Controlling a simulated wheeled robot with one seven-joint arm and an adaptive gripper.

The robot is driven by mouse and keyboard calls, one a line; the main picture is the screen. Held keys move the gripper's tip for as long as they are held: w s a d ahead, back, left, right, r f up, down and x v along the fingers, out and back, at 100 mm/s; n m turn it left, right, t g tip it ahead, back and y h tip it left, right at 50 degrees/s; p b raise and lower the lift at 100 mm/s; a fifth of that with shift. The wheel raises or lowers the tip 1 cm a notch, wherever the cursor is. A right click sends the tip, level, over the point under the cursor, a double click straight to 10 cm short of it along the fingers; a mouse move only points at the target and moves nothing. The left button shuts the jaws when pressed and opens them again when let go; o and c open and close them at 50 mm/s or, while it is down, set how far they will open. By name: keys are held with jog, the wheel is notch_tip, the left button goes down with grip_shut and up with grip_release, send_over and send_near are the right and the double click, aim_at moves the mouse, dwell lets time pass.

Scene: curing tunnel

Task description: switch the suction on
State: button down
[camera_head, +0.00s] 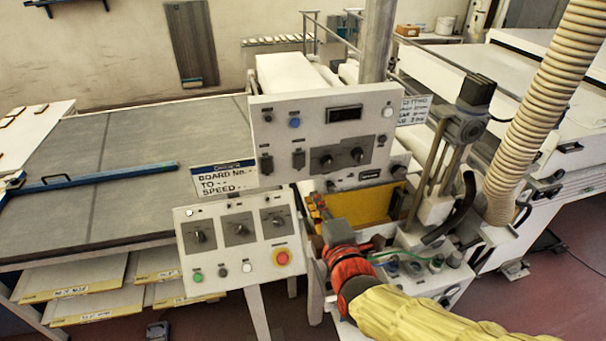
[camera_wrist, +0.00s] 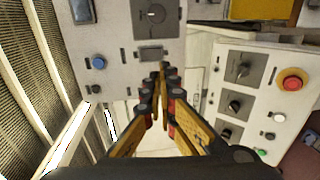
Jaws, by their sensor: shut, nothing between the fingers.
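Two grey control panels stand in front of me. The upper panel (camera_head: 312,112) has a dark display, a blue button (camera_head: 294,122), two dark switches (camera_head: 298,159) and two rotary knobs. The lower panel (camera_head: 232,250) has several rotary knobs, small buttons and a red emergency stop (camera_head: 282,257). I cannot read which control is for suction. My gripper (camera_head: 318,204) is in front of the panels, right of the lower one. In the wrist view, its fingers (camera_wrist: 163,70) are together and empty, their tips overlapping a spot just below a grey switch (camera_wrist: 150,53); contact cannot be told.
A corrugated hose (camera_head: 540,100) and a metal post (camera_head: 376,40) stand to the right. A small box with cables and fittings (camera_head: 425,275) lies beside my arm. A wide dark table (camera_head: 120,150) with a blue bar (camera_head: 90,180) fills the left.

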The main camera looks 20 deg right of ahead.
aim_at(299, 166)
jog(key=w, duration=0.4)
jog(key=w+f, duration=0.1)
jog(key=w, duration=0.7)
jog(key=shift+w+f+p, duration=0.1)
jog(key=shift+f+p, duration=0.2)
jog(key=shift+f+b, duration=0.15)
jog(key=shift+b, duration=0.3)
jog(key=t+b, duration=0.1)
jog(key=b, duration=0.3)
jog(key=shift+w+f, duration=0.3)
jog(key=shift+w, duration=0.1)
jog(key=shift+r+p, duration=0.3)
jog(key=shift+p, duration=0.1)
jog(key=shift+f, duration=0.1)
